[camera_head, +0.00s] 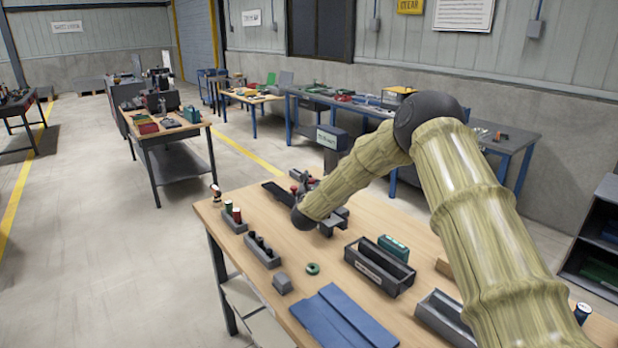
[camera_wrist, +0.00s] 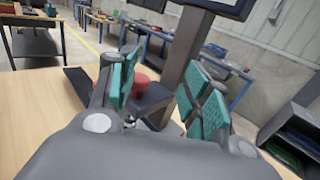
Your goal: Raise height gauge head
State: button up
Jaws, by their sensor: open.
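The height gauge shows in the wrist view as a grey upright column (camera_wrist: 184,75) with a dark panel (camera_wrist: 222,4) at its top. A dark head block (camera_wrist: 154,99) sits low at the column, with a round red knob (camera_wrist: 146,82) beside it. My gripper (camera_wrist: 160,80) is open, its teal finger pads on either side of the head and column. I cannot tell whether either pad touches. In the head view, red parts (camera_head: 297,176) show by my wrist, which hides much of the gripper and gauge.
The wooden bench (camera_head: 235,203) also holds small dark holders (camera_head: 262,252), a green ring (camera_head: 313,268), a blue folded cloth (camera_head: 338,318) and a grey tray (camera_head: 378,272) in front of the arm. A dark shelf (camera_wrist: 297,120) stands at the right.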

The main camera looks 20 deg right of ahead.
aim_at(312, 180)
jog(key=w+f, duration=0.1)
jog(key=w, duration=0.1)
jog(key=w+f, duration=0.1)
jog(key=w, duration=0.1)
jog(key=w+f, duration=0.1)
jog(key=w, duration=0.1)
jog(key=shift+f+p, duration=0.2)
jog(key=shift+p, duration=0.1)
jog(key=shift+s+d+r, duration=0.1)
jog(key=shift+s+r, duration=0.25)
jog(key=shift+r, duration=0.05)
jog(key=shift+c, duration=0.7)
jog(key=shift+w+d+f, duration=0.1)
jog(key=shift+w+f, duration=0.05)
jog(key=c, duration=0.7)
grip_shut()
